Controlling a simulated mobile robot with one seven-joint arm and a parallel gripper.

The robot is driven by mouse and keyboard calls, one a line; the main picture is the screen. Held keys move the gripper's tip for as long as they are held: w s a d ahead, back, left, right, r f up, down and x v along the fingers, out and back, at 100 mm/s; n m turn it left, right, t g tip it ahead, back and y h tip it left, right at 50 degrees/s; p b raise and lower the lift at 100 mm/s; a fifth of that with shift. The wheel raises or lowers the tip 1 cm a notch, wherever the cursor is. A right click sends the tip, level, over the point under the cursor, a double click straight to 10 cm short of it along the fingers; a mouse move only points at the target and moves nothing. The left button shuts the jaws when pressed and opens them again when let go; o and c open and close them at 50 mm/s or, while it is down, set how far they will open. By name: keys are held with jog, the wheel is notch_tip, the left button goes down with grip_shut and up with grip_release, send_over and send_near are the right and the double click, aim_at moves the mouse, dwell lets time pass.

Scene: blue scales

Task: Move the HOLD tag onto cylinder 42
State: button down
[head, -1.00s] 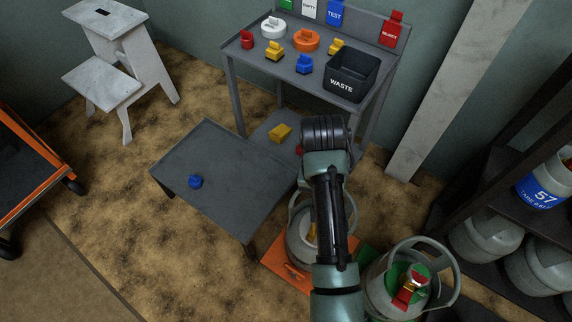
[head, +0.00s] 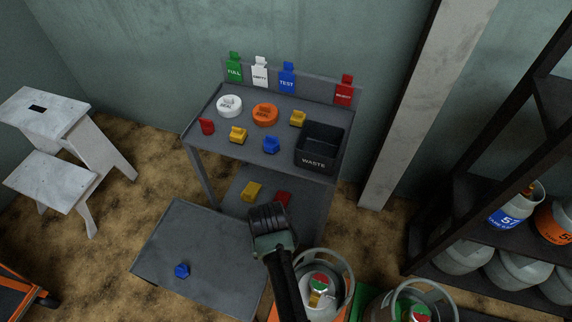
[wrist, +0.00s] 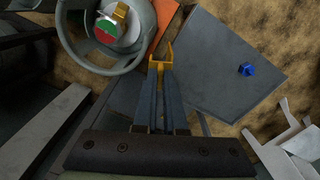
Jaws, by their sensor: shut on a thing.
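In the wrist view, my gripper (wrist: 160,68) is shut on a thin yellow-orange tag (wrist: 164,47). The tag is seen nearly edge-on and no wording on it can be read. In the head view, my arm hides the fingertips and the tag. A grey cylinder (head: 345,270) stands on an orange mat, with a red and green disc and a yellow part on top. It also shows in the wrist view (wrist: 140,52), left of my fingertips and apart from them. Another grey cylinder (head: 452,312) stands to its right. No number 42 is readable on either.
A grey bench (head: 205,125) holds small coloured parts, two rings and a black waste bin (head: 310,166). Green, white, blue and red tags hang on its back rail. A low grey table (head: 210,245) carries a blue part (head: 182,270). A dark cylinder rack (head: 450,225) stands right.

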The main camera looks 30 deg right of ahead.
jog(key=s+d, duration=0.1)
jog(key=s+d+m, duration=0.1)
jog(key=s, duration=0.1)
jog(key=shift+d+f+p, duration=0.1)
jog(key=shift+f+p, duration=0.2)
jog(key=shift+f, duration=0.05)
jog(key=shift+r+p, duration=0.15)
jog(key=shift+p, duration=0.25)
jog(key=shift+f+b, duration=1.5)
jog(key=shift+f, duration=0.9)
jog(key=shift+p, duration=0.85)
jog(key=shift+f, duration=0.2)
jog(key=shift+f+b, duration=1.5)
jog(key=shift+f, duration=0.3)
